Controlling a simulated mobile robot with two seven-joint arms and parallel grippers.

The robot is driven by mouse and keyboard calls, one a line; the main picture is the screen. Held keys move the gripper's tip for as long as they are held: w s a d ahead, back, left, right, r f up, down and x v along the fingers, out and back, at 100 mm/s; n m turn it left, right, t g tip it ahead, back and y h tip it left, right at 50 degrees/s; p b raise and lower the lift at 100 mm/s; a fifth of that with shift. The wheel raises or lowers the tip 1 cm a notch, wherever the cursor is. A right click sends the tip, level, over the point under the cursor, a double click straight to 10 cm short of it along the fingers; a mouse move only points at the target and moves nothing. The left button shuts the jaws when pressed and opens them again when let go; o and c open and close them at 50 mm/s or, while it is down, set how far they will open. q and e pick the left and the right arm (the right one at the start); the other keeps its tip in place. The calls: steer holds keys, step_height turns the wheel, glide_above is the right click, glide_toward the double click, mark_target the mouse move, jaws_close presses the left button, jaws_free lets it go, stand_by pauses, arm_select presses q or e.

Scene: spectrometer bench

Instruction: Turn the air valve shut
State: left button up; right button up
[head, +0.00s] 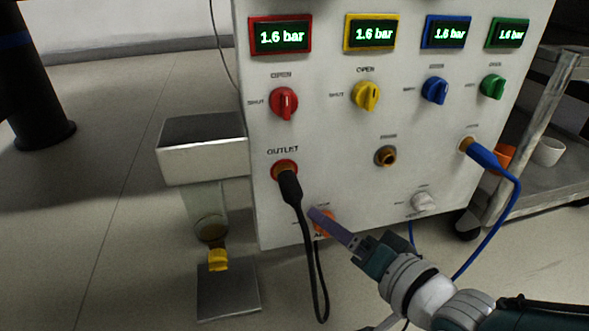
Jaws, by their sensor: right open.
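The white panel (335,135) carries four valve knobs in a row: red (284,103), yellow (366,96), blue (435,91) and green (493,87). Labels read OPEN above and SHUT to the left on the red and yellow ones; those of the others are too small to read. The knobs' handles stand about upright, toward OPEN. I cannot tell which knob is for air. My right gripper (317,214) is open, below the knobs and apart from them. Its fingers are in front of an orange knob (325,223) low on the panel and partly hide it. My left gripper is not in view.
Displays above the knobs each read 1.6 bar. A black plug (290,187) with its cable hangs from the OUTLET, beside my right gripper. A blue hose (515,200) loops at the right. A stand with a glass vessel (208,215) is left; a cart (545,110) is right.

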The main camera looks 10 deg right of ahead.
jaws_close()
stand_by(0.5)
steer(key=shift+r, duration=0.1)
steer(key=n+h, duration=0.2)
steer(key=n, duration=0.1)
steer(key=a+n+h+p, duration=0.1)
steer(key=n+h, duration=0.2)
steer(key=n, duration=0.1)
steer(key=n+h+p, duration=0.1)
steer(key=n+h, duration=0.1)
steer(key=n, duration=0.1)
steer(key=shift+a+r+n, duration=0.1)
steer(key=shift+a+n, duration=0.05)
steer(key=shift+n, duration=0.25)
stand_by(0.5)
steer(key=shift+w, duration=0.1)
